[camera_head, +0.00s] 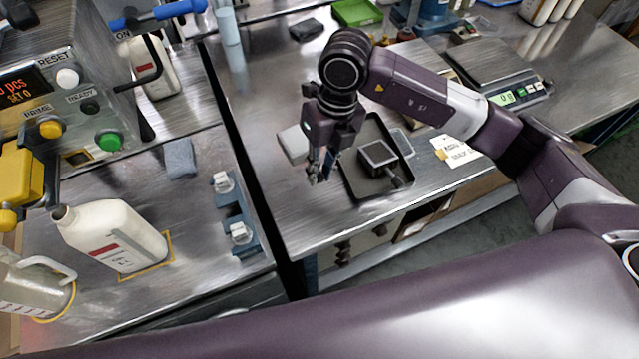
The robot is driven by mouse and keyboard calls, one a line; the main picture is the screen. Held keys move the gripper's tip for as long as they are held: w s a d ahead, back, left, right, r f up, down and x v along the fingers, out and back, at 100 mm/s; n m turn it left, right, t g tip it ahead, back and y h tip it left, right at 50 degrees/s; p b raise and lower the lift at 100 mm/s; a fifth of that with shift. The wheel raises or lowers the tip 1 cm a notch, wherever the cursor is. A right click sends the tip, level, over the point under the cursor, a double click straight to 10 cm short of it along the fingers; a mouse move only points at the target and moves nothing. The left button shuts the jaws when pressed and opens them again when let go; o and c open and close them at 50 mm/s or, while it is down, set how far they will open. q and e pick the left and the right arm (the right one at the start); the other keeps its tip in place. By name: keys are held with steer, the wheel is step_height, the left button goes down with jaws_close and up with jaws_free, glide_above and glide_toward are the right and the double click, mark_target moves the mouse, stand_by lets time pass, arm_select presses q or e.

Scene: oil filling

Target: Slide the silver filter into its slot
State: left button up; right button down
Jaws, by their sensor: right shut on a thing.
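My right gripper (319,172) points down above the steel table, just left of a black tray. It is shut on a small silvery piece, which looks like the silver filter; the fingers hide most of it and its outline is unclear. In the black tray (362,190) sits a dark square block (378,154) with a grey top and a dark knob or stub at its lower right. The gripper is apart from this block. I cannot make out a slot for certain. My left gripper is not in view.
A pale grey box (293,144) stands close left of the gripper. A white jug (112,236) and a blue fixture (238,222) stand on the left bench, across a gap.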

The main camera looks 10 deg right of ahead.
mark_target(320, 181)
step_height(320, 181, down, 4)
steer(key=shift+f, duration=0.1)
step_height(320, 181, down, 3)
steer(key=shift+f+p, duration=0.1)
steer(key=shift+p, duration=0.5)
steer(key=shift+f, duration=0.15)
steer(key=shift+f, duration=0.15)
steer(key=shift+f+b, duration=0.15)
steer(key=shift+b, duration=0.2)
steer(key=c, duration=1.9)
jaws_free()
steer(key=shift+o, duration=0.3)
